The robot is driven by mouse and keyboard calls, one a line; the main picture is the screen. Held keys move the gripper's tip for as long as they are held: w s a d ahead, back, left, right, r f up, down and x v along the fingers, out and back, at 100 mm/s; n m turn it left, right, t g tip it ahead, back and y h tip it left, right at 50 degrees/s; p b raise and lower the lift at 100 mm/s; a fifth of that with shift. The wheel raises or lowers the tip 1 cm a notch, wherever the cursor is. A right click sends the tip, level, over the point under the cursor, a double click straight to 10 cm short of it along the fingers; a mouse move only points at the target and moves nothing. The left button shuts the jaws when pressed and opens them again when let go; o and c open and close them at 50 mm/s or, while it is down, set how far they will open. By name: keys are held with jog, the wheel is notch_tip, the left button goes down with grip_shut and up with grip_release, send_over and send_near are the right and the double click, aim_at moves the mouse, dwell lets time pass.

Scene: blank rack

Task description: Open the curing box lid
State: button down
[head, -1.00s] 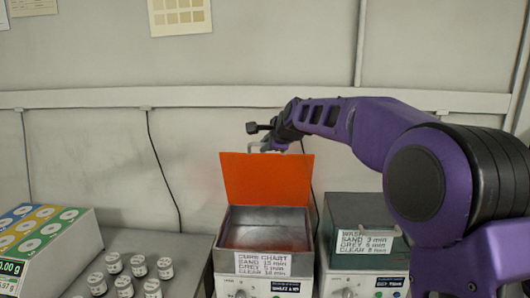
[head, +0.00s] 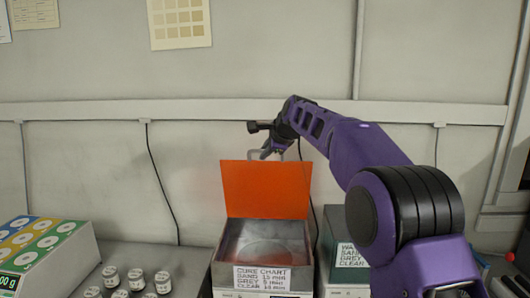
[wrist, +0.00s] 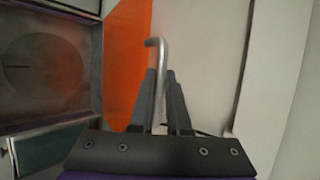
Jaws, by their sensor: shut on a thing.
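The curing box (head: 225,274) is a grey metal box with a cure chart label on its front. Its orange lid (head: 266,190) stands upright at the back edge, and the inside with a round plate shows. A metal handle (head: 256,155) sits at the lid's top edge. In the wrist view the handle (wrist: 158,65) runs between the fingers, beside the orange lid (wrist: 127,60) and the open box (wrist: 45,70). My gripper (wrist: 160,85) is shut on the handle. In the head view my gripper (head: 270,151) is at the lid's top, partly hidden by my arm.
A second box with a grey-green lid (head: 338,225) stands close on the right, partly behind my arm. Several small jars (head: 136,278) and a colour-patterned box (head: 50,248) are on the left. The wall (head: 80,70) is close behind the lid; a cable hangs there.

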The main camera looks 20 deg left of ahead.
jog(key=shift+f, duration=0.2)
jog(key=c, duration=0.9)
grip_release()
jog(key=shift+d+f, duration=0.1)
jog(key=v, duration=0.9)
jog(key=b+v, duration=0.1)
jog(key=v, duration=0.8)
jog(key=shift+w+r, duration=0.2)
jog(key=shift+r, duration=0.1)
